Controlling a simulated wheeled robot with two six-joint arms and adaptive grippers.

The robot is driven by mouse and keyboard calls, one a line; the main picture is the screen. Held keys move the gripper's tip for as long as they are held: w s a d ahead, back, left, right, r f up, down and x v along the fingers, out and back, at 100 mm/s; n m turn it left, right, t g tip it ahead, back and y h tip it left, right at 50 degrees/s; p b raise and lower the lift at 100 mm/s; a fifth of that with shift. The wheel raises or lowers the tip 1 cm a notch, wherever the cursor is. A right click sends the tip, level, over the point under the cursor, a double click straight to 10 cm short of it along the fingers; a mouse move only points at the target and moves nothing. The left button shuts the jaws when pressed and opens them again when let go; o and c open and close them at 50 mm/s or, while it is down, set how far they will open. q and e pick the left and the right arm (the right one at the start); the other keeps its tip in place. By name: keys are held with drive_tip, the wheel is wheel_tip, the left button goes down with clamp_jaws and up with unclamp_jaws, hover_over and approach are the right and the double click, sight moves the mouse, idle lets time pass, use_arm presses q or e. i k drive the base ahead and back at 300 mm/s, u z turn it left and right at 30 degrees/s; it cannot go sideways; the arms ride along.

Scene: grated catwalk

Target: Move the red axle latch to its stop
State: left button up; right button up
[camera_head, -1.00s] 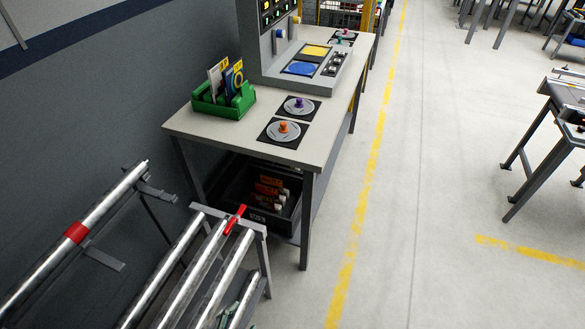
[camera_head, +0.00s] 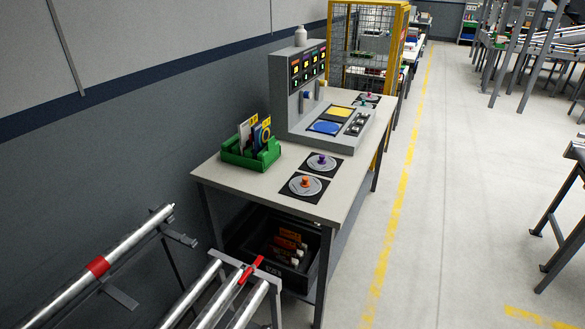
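A separate red band (camera_head: 97,266) wraps a single metal roller (camera_head: 130,240) further left. I cannot tell where the latch's stop is. Neither of my grippers shows in the head view.
A workbench (camera_head: 210,172) stands beyond the rack, with a green card holder (camera_head: 250,157), a control console (camera_head: 300,130) and round dials (camera_head: 305,186). A black bin (camera_head: 260,235) sits beneath it. A yellow cage (camera_head: 367,40) is behind. Open floor (camera_head: 440,180) lies to the right.

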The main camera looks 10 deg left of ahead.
sight(254, 268)
drive_tip(key=z, duration=2.1)
drive_tip(key=i, duration=0.5)
drive_tip(key=u, duration=2)
